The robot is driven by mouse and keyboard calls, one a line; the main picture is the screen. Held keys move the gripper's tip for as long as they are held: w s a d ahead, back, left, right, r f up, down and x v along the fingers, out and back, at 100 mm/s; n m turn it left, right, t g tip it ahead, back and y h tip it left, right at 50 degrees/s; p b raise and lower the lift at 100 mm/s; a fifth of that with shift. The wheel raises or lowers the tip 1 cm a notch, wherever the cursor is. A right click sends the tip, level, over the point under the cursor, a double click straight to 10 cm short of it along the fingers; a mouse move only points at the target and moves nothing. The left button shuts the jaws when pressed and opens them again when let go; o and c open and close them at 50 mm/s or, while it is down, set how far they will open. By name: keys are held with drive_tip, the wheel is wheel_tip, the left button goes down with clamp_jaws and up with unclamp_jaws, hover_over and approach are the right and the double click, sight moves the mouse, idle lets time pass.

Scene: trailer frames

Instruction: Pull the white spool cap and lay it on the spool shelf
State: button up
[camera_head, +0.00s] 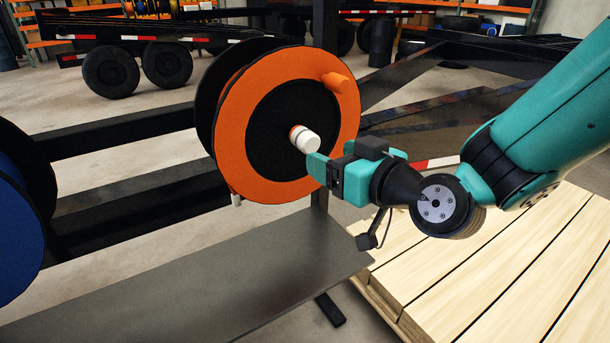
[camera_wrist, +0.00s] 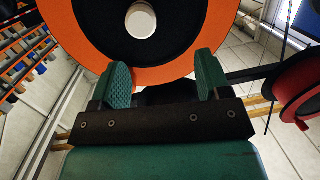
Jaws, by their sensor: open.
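The white spool cap (camera_head: 306,139) sits at the middle of the orange and black spool (camera_head: 230,152), sticking out toward my gripper. In the wrist view the cap (camera_wrist: 140,22) is a pale disc at the top, beyond the fingertips and a little left of the middle between them. My gripper (camera_head: 318,168) is just right of and slightly below the cap in the head view. Its green fingers (camera_wrist: 163,72) are apart with nothing between them. The grey spool shelf (camera_head: 200,300) lies below the spool, and its visible top is bare.
An orange knob (camera_head: 335,82) sticks out from the spool's upper right face. A blue spool (camera_head: 18,230) stands at the left edge. A pale wooden plank stack (camera_head: 480,270) lies at the lower right, under my arm. A red reel (camera_wrist: 298,92) shows right in the wrist view.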

sight(312, 146)
drive_tip(key=shift+w+d+f+m+t+h+b, duration=0.15)
drive_tip(key=shift+w+d+f+m+t+b, duration=0.15)
drive_tip(key=shift+f+t, duration=0.25)
drive_tip(key=shift+w+d+f+m+t+h+b, duration=0.1)
drive_tip(key=shift+w+f+t+h+b, duration=0.05)
drive_tip(key=shift+w+f+t, duration=0.35)
drive_tip(key=shift+a, duration=0.1)
drive_tip(key=p+x, duration=0.2)
drive_tip(key=p, duration=0.1)
drive_tip(key=p+x, duration=0.5)
drive_tip(key=shift+r+p, duration=0.3)
drive_tip(key=shift+p, duration=0.05)
drive_tip(key=shift+w+a+f+p, duration=0.15)
drive_tip(key=shift+w+a+p, duration=0.4)
drive_tip(key=shift+p, duration=0.3)
drive_tip(key=shift+w+f, duration=0.15)
